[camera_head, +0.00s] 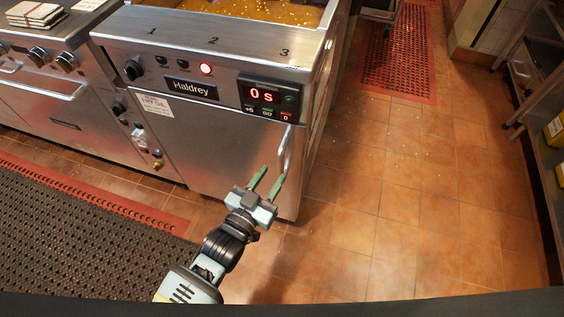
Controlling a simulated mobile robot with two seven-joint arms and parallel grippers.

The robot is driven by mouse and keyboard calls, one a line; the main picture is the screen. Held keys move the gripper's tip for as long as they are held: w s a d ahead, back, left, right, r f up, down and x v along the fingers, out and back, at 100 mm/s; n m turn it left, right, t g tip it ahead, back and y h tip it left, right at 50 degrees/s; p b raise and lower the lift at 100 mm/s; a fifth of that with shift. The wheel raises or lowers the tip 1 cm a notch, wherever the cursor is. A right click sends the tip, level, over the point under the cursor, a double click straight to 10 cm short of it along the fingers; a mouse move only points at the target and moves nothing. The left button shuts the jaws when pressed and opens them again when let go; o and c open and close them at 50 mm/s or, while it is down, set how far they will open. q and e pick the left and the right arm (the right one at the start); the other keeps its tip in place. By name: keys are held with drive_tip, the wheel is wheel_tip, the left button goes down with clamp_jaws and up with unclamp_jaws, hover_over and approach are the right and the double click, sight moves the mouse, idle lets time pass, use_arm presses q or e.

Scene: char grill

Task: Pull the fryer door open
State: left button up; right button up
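The fryer (215,60) is a steel unit with a "Haldrey" label and a red "0 s" display. Its door (205,140) is the flat steel front panel below the controls, and it looks closed. A vertical handle (285,150) stands at the door's right edge. My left gripper (268,182) has two green fingers spread apart with nothing between them. The fingertips are near the lower end of the handle; I cannot tell whether they touch it. My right gripper is not in view.
Red-brown floor tiles (390,220) lie open to the right of the fryer. A dark perforated mat (80,230) lies at the left. A metal shelf (540,130) stands at the far right. A red mat (400,60) lies farther back.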

sight(279, 166)
use_arm(q)
drive_tip(key=x, duration=0.5)
drive_tip(key=shift+w+d+b, duration=0.2)
drive_tip(key=shift+w+b, duration=0.1)
drive_tip(key=shift+b, duration=0.05)
clamp_jaws()
